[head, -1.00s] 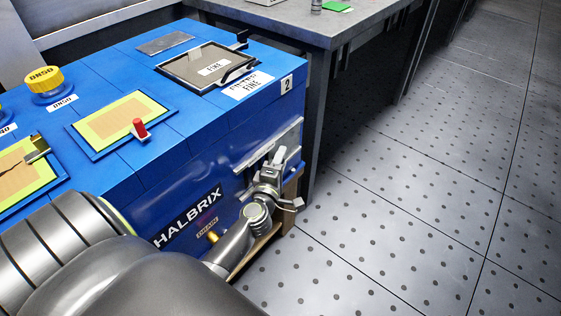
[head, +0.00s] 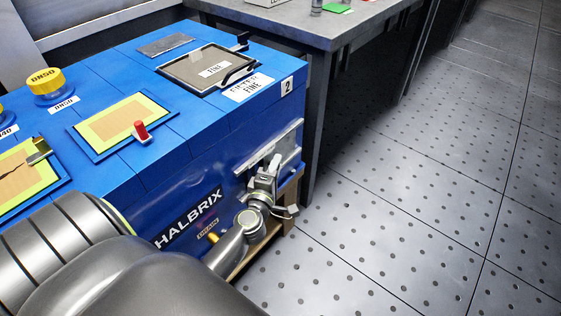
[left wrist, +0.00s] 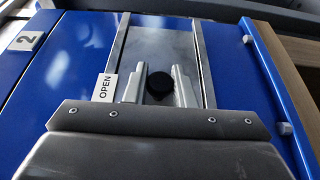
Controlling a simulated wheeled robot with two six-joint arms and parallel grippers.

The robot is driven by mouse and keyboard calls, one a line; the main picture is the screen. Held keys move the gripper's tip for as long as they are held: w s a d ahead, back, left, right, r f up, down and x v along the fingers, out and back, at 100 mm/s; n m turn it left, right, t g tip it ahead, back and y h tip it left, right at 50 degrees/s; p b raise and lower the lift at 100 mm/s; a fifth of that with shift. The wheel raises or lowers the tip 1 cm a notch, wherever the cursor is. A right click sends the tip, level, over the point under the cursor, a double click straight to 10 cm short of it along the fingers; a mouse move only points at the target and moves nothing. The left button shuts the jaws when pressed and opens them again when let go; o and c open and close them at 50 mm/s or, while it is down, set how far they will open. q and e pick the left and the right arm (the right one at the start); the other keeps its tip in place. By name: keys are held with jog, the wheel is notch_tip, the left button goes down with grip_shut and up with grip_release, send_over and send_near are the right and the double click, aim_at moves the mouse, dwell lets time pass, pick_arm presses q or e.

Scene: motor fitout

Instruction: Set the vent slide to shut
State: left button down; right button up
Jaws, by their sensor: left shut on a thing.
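The vent slide is a grey metal plate (left wrist: 160,48) between two rails on the blue housing's end, with a round black knob (left wrist: 160,84). A white OPEN label (left wrist: 105,88) sits beside the left rail in the left wrist view. My left gripper (left wrist: 159,88) has one finger on each side of the knob and is shut on it. In the head view my left gripper (head: 266,174) is at the vent rails (head: 271,147) on the housing's side and hides the knob. No shut label shows. My right gripper is not in view.
The blue HALBRIX housing (head: 160,185) carries a filter cover (head: 190,66), a red-handled part (head: 141,129) and a yellow DN50 cap (head: 45,80) on top. A grey bench (head: 330,22) stands behind. The floor (head: 430,210) to the right is clear.

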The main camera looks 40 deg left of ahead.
pick_arm(q)
jog(key=s, duration=0.8)
jog(key=shift+a+f, duration=0.15)
jog(key=shift+a, duration=0.15)
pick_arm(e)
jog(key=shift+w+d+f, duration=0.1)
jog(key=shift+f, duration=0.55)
pick_arm(q)
jog(key=shift+s, duration=0.1)
jog(key=c, duration=1.6)
grip_release()
jog(key=o, duration=0.3)
jog(key=shift+s, duration=0.15)
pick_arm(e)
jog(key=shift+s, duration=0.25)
